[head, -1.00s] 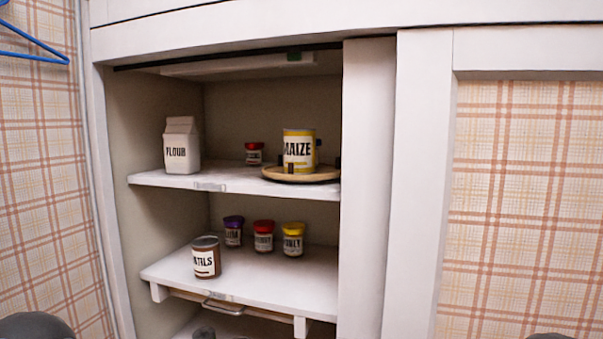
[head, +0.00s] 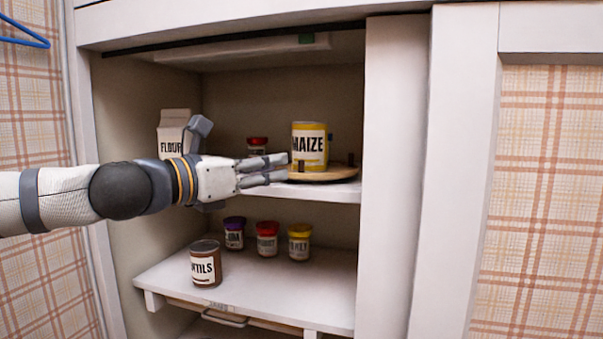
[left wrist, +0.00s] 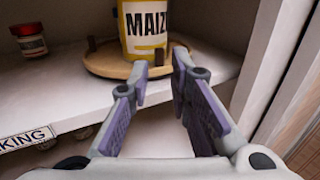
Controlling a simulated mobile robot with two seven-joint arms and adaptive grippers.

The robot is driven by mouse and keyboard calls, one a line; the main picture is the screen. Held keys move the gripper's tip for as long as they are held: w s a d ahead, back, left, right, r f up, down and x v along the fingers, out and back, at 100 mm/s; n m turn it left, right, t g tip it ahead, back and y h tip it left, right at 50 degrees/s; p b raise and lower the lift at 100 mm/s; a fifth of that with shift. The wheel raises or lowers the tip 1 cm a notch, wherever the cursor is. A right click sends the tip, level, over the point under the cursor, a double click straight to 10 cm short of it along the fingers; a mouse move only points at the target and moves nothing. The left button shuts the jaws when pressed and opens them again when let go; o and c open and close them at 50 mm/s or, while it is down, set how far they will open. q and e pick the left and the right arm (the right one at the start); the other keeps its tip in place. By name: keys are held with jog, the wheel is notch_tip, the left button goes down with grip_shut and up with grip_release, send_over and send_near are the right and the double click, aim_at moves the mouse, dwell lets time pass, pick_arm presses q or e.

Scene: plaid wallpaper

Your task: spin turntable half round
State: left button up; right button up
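The turntable (head: 325,176) is a round tan wooden disc on the upper cupboard shelf, with short dark pegs at its rim. A yellow can labelled MAIZE (head: 310,146) stands upright on it. My left gripper (head: 288,166) reaches in from the left, fingertips at the turntable's near left rim. In the left wrist view, the turntable (left wrist: 108,65) and can (left wrist: 143,42) are just beyond the fingers (left wrist: 160,70). The fingers are partly open, with a dark peg (left wrist: 160,57) showing between their tips. I cannot tell whether they touch it. My right gripper is out of view.
A flour carton (head: 173,130) stands behind my left gripper, and a red-lidded jar (head: 257,146) is left of the turntable. The lower shelf (head: 270,295) holds several jars and a brown tin (head: 205,263). A white upright panel (head: 392,180) borders the right side.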

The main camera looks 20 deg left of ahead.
aim_at(300, 164)
pick_arm(q)
jog(key=x, duration=0.7)
jog(key=shift+f, duration=0.15)
grip_shut()
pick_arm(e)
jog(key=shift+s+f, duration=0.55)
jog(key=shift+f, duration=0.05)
pick_arm(q)
jog(key=shift+d+b, duration=0.1)
jog(key=shift+b, duration=0.25)
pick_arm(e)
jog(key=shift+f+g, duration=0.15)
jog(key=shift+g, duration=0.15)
